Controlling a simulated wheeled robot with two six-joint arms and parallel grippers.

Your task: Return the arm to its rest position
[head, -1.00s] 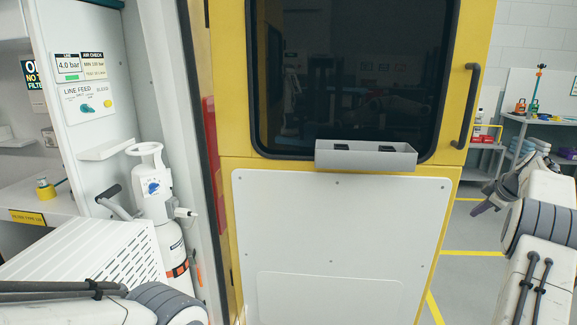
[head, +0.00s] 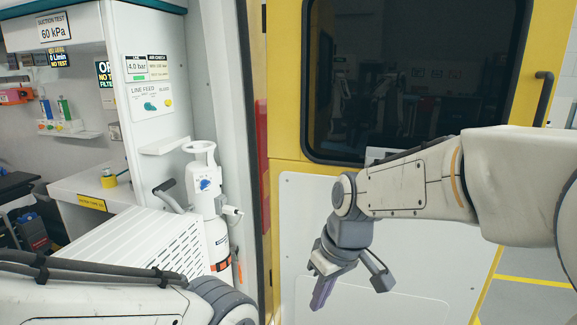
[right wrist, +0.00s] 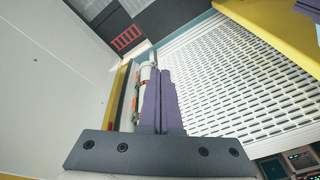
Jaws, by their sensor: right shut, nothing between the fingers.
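My right arm (head: 405,187) reaches in from the right edge, in front of the yellow door (head: 290,142). My right gripper (head: 320,298) hangs down and points at the floor side, before the door's white lower panel (head: 297,215). Its purple fingers are together and empty; they also show shut in the right wrist view (right wrist: 160,80). My left arm (head: 90,300) crosses the bottom left corner, and its gripper is outside the picture.
A white gas cylinder (head: 216,238) with a blue knob stands left of the right gripper, beside a white slotted box (head: 150,242). A counter (head: 80,190) and wall panel (head: 152,100) lie further left. Open floor (head: 520,295) shows at right.

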